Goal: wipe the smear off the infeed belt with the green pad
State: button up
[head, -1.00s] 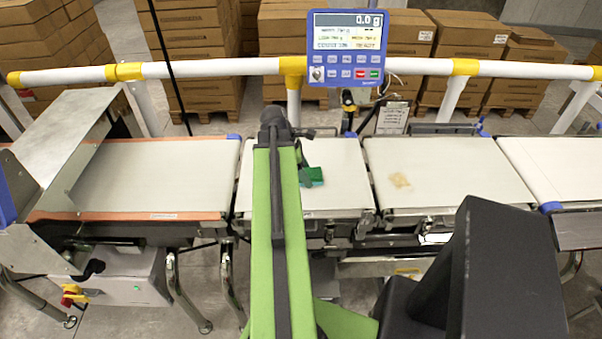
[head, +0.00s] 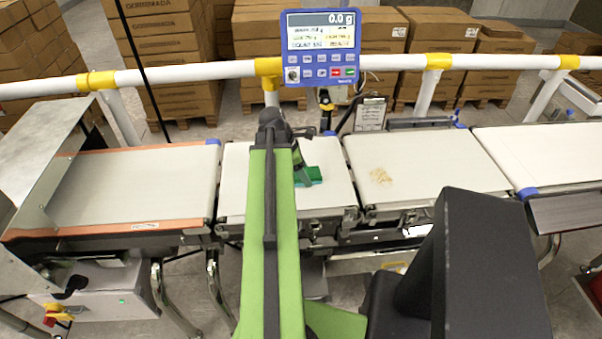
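The green pad (head: 312,175) is at my gripper (head: 302,172), over the middle belt section (head: 238,190). Much of the gripper is hidden behind my green arm, so I cannot see whether its fingers are closed on the pad. I cannot tell whether the pad touches the belt. A tan, blotchy smear (head: 380,176) lies on the belt section to the right (head: 450,165), near its left side. The pad is to the left of the smear and apart from it.
A blue display unit (head: 321,47) hangs on a white rail (head: 200,72) behind the belts. A metal hood (head: 40,150) covers part of the orange-edged left belt (head: 130,190). Another white belt (head: 550,150) lies at far right. Stacked cartons (head: 160,60) stand behind.

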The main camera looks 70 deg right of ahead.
jog(key=shift+a, duration=0.1)
jog(key=shift+w+a+r+p, duration=0.1)
jog(key=shift+w+a, duration=0.3)
jog(key=shift+w, duration=0.65)
jog(key=shift+w+a+p, duration=0.1)
jog(key=shift+w+a, duration=0.35)
jog(key=shift+w, duration=0.6)
jog(key=shift+w+a+r+p, duration=0.1)
jog(key=shift+w+a, duration=0.3)
jog(key=shift+w, duration=0.65)
jog(key=shift+w+a+f, duration=0.1)
jog(key=shift+w+a, duration=0.3)
jog(key=shift+w, duration=0.45)
jog(key=shift+w+a+f, duration=0.1)
jog(key=shift+w+a, duration=0.3)
jog(key=shift+w, duration=0.45)
notch_tip(320, 180, up, 6)
jog(key=p, duration=0.5)
jog(key=shift+p, duration=0.35)
jog(key=shift+r, duration=0.1)
notch_tip(320, 180, up, 3)
jog(key=p, duration=0.3)
